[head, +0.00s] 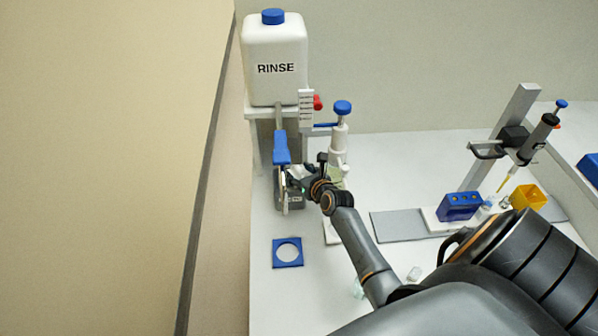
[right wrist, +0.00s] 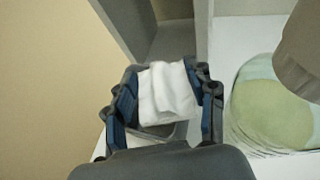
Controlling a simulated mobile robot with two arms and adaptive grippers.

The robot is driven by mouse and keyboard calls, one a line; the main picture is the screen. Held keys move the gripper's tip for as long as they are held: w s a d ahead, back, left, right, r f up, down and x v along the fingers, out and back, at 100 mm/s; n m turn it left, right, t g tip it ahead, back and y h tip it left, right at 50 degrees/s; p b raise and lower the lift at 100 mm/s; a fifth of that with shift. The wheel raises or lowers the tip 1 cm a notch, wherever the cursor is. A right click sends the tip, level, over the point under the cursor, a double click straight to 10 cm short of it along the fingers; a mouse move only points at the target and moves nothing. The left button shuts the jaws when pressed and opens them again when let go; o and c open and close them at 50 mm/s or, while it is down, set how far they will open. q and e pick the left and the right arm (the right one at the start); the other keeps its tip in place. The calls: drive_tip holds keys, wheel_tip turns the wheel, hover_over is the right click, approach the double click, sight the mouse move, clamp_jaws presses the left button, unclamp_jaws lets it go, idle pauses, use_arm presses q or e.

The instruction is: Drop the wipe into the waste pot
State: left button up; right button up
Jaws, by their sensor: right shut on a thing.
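The white wipe (right wrist: 167,95) is folded between the two fingers of my right gripper (right wrist: 166,84) in the right wrist view. In the head view, my right gripper (head: 291,183) is at the grey pot (head: 291,203) below the rinse tank, and it hides part of that pot. The grey pot looks like the waste pot. In the right wrist view, a grey rim (right wrist: 160,133) shows just behind and below the wipe. I cannot tell how high the wipe is above it. My left gripper is not in view.
The white RINSE tank (head: 275,70) with a blue lever (head: 281,147) stands right behind the pot. A blue-knobbed white dispenser (head: 341,130) stands close to the right. A blue square holder (head: 288,252) lies in front. A pipette stand (head: 509,115) is farther right.

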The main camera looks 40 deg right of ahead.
sight(302, 175)
drive_tip(key=shift+f, duration=0.45)
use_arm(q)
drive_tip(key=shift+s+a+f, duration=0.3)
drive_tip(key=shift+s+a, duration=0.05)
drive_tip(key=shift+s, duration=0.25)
use_arm(e)
drive_tip(key=o, duration=0.8)
drive_tip(key=shift+o, duration=0.2)
drive_tip(key=shift+r, duration=0.25)
drive_tip(key=v, duration=0.7)
drive_tip(key=shift+s+r, duration=0.2)
drive_tip(key=shift+r, duration=0.05)
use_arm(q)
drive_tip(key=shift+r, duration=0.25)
use_arm(e)
drive_tip(key=shift+a, duration=0.1)
